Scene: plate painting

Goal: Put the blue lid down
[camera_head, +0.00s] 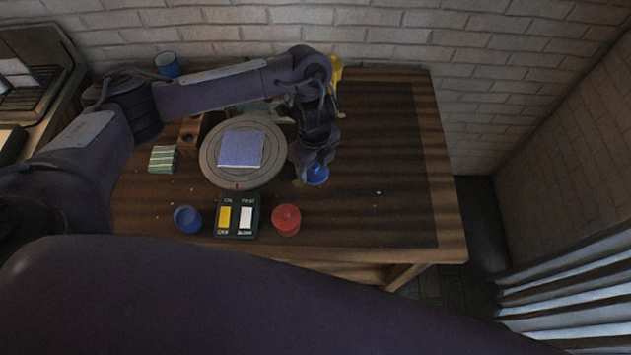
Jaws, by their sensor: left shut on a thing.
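The blue lid (317,175) is in my left gripper (312,172), which points down just right of the round turntable (210,174). The gripper is shut on the lid and hides part of it. I cannot tell whether the lid touches the table. An open blue pot (187,219) stands at the front left of the table. A red pot or lid (286,219) stands at the front, right of the button panel. My right gripper is not in view.
A square blue-violet plate (241,149) lies on the turntable. The button panel (237,216) has yellow and white buttons. Striped green cloth (162,159), a blue cup (167,64) and a yellow object (336,72) are also on the table (452,215). The table's right side is mostly clear.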

